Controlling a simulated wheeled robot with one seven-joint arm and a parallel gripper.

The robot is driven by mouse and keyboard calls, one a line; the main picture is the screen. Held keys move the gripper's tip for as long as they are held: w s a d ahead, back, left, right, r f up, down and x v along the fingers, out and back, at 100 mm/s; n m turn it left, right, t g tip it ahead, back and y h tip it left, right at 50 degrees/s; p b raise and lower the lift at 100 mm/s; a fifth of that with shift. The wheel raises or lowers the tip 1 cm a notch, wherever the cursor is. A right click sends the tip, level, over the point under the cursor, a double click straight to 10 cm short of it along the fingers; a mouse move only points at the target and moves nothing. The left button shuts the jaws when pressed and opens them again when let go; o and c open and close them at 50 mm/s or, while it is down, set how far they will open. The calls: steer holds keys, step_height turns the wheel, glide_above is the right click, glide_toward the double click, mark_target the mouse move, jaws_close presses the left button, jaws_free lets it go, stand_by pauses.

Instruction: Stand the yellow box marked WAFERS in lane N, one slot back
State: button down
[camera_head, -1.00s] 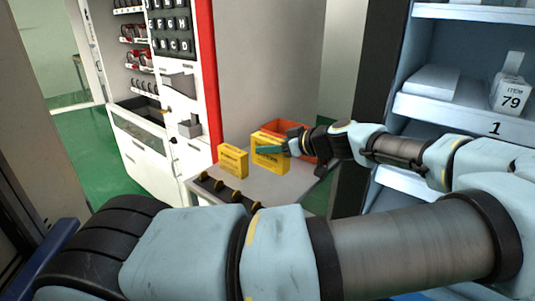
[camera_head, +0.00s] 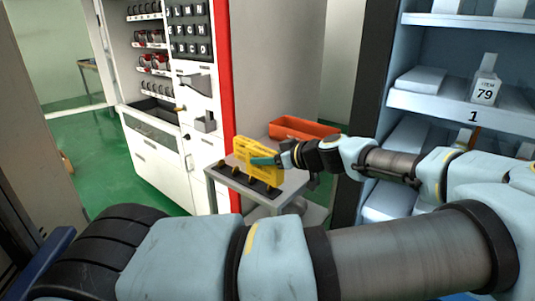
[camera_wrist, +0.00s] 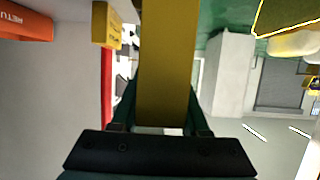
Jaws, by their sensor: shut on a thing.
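A yellow box (camera_head: 270,174) with dark print too small to read is held between the jaws of my gripper (camera_head: 264,161), above the small grey table. In the wrist view the held yellow box (camera_wrist: 165,70) fills the space between the fingers, and its marking is hidden. A second yellow box (camera_wrist: 106,25) stands apart on the table; in the head view it largely overlaps the held one. The vending machine (camera_head: 225,110) stands beyond, with several rows of lanes at left. The letter panel (camera_head: 188,30) shows N at upper right, but I cannot tell which lane is N.
An orange bin (camera_head: 304,128) sits at the back of the grey table (camera_head: 222,176); its lettering shows partly in the wrist view (camera_wrist: 25,24). A dark strip with small posts (camera_head: 245,184) lies along the table front. A blue-white shelf (camera_head: 445,105) stands close on the right.

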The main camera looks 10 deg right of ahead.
steer(key=shift+s+a+f, duration=0.2)
steer(key=shift+a+f, duration=0.05)
steer(key=shift+a, duration=0.1)
steer(key=s+a+f+m+t+h, duration=0.1)
steer(key=a+f+m+h, duration=0.3)
steer(key=a+f, duration=0.5)
steer(key=s+a+f+m+t+h, duration=0.2)
steer(key=a+f, duration=0.7)
steer(key=f, duration=0.6)
steer(key=s+m+h, duration=0.1)
steer(key=m+h, duration=0.1)
steer(key=shift+s+a+f+h, duration=0.15)
steer(key=shift+s+f+h, duration=0.1)
steer(key=shift+f+h, duration=0.15)
